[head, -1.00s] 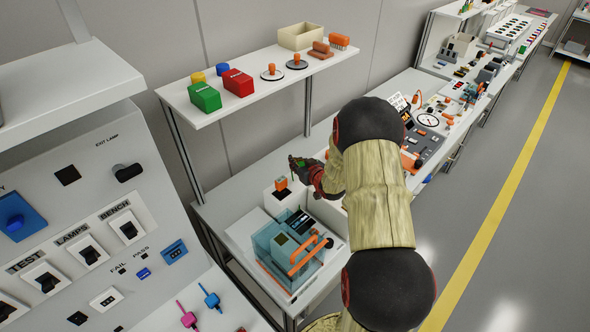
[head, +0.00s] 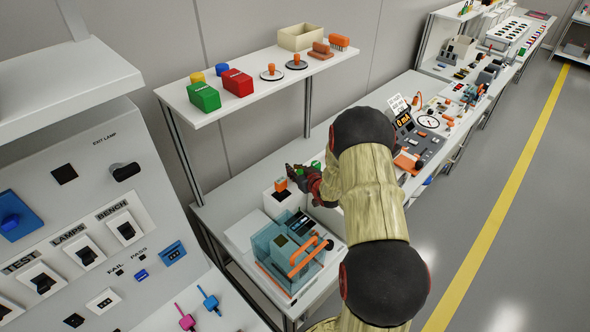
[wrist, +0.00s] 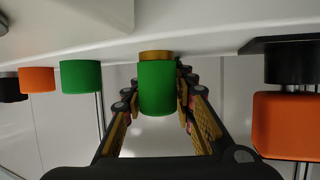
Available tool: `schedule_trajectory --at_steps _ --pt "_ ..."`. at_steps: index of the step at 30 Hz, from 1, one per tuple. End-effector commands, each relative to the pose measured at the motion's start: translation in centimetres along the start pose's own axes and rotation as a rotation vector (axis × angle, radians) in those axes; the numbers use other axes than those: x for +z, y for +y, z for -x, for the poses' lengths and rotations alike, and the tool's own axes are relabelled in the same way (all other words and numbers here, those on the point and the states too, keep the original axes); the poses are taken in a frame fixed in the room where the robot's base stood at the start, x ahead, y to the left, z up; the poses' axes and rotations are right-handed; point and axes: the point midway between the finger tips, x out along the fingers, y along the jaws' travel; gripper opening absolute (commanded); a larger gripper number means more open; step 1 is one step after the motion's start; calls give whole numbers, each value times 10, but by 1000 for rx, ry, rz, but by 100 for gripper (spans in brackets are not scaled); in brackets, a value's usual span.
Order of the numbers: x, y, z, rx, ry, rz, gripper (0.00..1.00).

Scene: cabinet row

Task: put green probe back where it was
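In the wrist view a green probe handle (wrist: 157,88) stands between the fingers of my gripper (wrist: 158,85), with visible room at its sides. A gold collar at its end meets a white surface, so it looks seated there. My gripper is open around it. In the head view my gripper (head: 292,177) is low over the bench, its fingers apart, next to a white box with an orange block. A bit of green (head: 316,165) shows just behind it; I cannot tell whether it is this probe. My arm hides part of this area.
In the wrist view, another green cylinder (wrist: 81,76) and an orange one (wrist: 37,80) stand to the left; an orange block (wrist: 287,125) is close on the right. A clear blue case (head: 287,250) stands in front, and a shelf (head: 238,97) with boxes is above.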

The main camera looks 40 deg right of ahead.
Motion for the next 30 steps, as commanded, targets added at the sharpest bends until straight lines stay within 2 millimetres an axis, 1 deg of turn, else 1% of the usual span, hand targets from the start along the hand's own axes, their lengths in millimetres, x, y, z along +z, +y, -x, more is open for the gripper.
schedule_trajectory --at_steps 1,6,14,18,20,23,30 --pt "0 0 0 0 0 0 30" --pt "0 0 0 0 0 0 39" --pt "0 0 0 0 0 0 40" --pt "-5 0 2 0 0 0 40" --pt "-4 1 9 1 1 0 40" --pt "-4 1 26 2 0 -1 40" --pt "-5 1 77 3 1 -2 40"
